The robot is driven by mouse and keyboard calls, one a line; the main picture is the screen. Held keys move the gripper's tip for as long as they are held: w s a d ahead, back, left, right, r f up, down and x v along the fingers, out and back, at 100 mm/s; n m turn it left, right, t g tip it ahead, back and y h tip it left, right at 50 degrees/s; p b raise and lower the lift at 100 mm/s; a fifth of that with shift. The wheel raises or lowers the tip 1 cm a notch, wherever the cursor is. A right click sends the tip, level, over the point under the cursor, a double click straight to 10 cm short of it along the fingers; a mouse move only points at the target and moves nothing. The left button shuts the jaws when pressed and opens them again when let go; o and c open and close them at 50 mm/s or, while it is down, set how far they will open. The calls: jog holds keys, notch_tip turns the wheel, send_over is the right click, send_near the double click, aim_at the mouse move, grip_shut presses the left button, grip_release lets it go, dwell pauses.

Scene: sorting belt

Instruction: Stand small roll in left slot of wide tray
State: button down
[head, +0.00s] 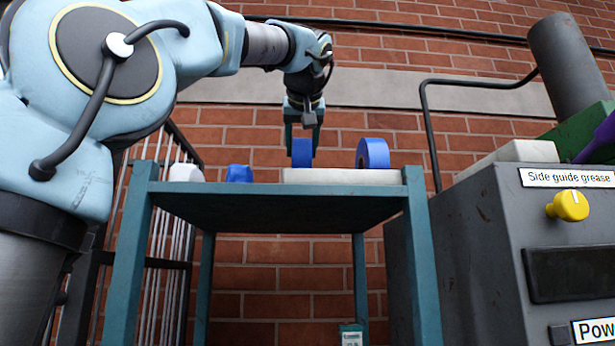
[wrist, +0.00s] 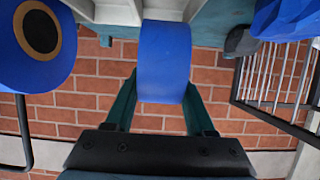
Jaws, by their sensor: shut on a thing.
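The wide tray (head: 340,177) is a low off-white block on the teal table, and part of it shows at the top of the wrist view (wrist: 118,12). My gripper (head: 303,128) points down over the tray's left part and is shut on a blue roll (head: 301,153). In the wrist view this roll (wrist: 163,62) is upright between the two fingers. Its lower end is at the tray's left slot area; I cannot tell whether it touches the slot floor. A second blue roll (head: 373,154), with a dark core and tan ring (wrist: 38,40), stands in the tray's right part, apart from the held one.
A blue faceted lump (head: 239,173) and a white lump (head: 186,172) lie on the teal table (head: 280,197) left of the tray. A grey machine (head: 480,240) with a yellow knob (head: 568,205) stands at the right. A brick wall is behind.

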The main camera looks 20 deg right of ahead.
aim_at(302, 163)
jog(key=shift+s+f, duration=0.1)
jog(key=shift+f, duration=2.2)
jog(key=shift+f+b, duration=0.1)
jog(key=shift+b, duration=0.2)
jog(key=shift+c, duration=1.2)
grip_release()
jog(key=shift+r, duration=0.2)
jog(key=shift+s+a, duration=0.1)
jog(key=shift+s, duration=0.25)
jog(key=b+v, duration=0.1)
jog(key=v, duration=1)
jog(key=shift+b, duration=0.35)
